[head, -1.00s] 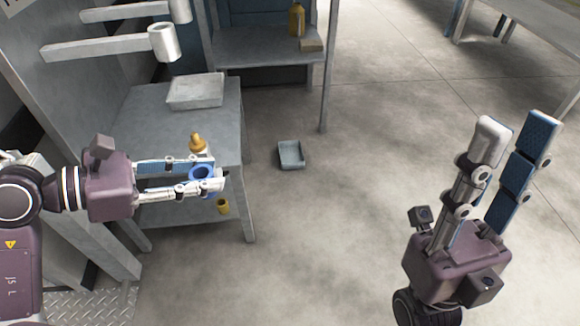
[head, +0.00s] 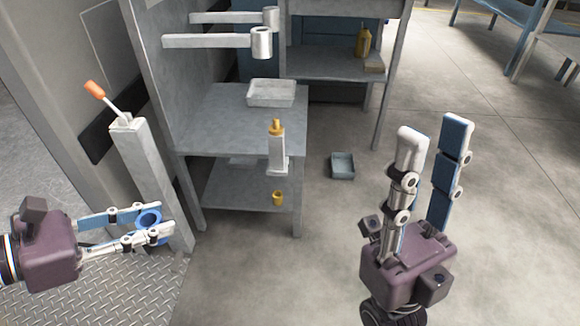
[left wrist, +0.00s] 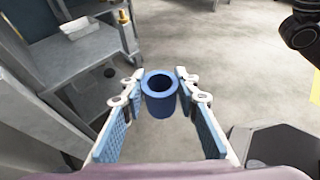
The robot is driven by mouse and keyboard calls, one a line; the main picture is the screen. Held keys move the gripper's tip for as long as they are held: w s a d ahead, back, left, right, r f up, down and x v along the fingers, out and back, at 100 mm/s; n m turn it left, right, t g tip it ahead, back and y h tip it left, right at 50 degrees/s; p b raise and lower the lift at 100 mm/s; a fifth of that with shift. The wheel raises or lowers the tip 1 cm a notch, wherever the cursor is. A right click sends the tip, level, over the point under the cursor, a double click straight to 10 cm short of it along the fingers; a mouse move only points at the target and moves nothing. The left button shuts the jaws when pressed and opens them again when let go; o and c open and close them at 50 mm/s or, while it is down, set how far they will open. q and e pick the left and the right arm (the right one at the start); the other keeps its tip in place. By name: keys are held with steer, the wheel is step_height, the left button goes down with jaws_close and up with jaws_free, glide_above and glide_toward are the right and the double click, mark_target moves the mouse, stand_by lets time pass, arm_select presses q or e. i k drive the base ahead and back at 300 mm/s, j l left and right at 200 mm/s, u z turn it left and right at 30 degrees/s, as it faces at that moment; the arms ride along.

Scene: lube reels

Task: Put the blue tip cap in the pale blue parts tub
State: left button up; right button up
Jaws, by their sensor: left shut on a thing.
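The blue tip cap (head: 149,221), a short hollow cylinder, is gripped between the fingers of my left gripper (head: 165,220). In the left wrist view the cap (left wrist: 160,99) sits upright between both fingertips with its open end showing. It is held in the air, left of the grey bench. A small blue-grey open tub (head: 342,168) stands on the floor right of the bench and looks empty; it may be the pale blue parts tub. My right gripper (head: 433,125) is open and empty, fingers pointing up, at the right.
A post with an orange-handled lever (head: 95,89) stands at left. The floor around the tub is clear.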

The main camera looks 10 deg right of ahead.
mark_target(343, 166)
steer(key=i+l+u, duration=0.25)
steer(key=l+u, duration=0.2)
steer(key=l, duration=0.15)
steer(key=i+l+u, duration=0.25)
steer(key=l, duration=0.15)
steer(key=l+u, duration=0.25)
steer(key=i+l, duration=0.1)
steer(key=l, duration=0.5)
steer(key=i+l, duration=0.1)
steer(key=l, duration=0.45)
steer(key=i+l, duration=0.1)
steer(key=l, duration=0.5)
steer(key=i+l, duration=0.1)
steer(key=l, duration=1.05)
steer(key=i+l, duration=0.5)
steer(key=l, duration=0.2)
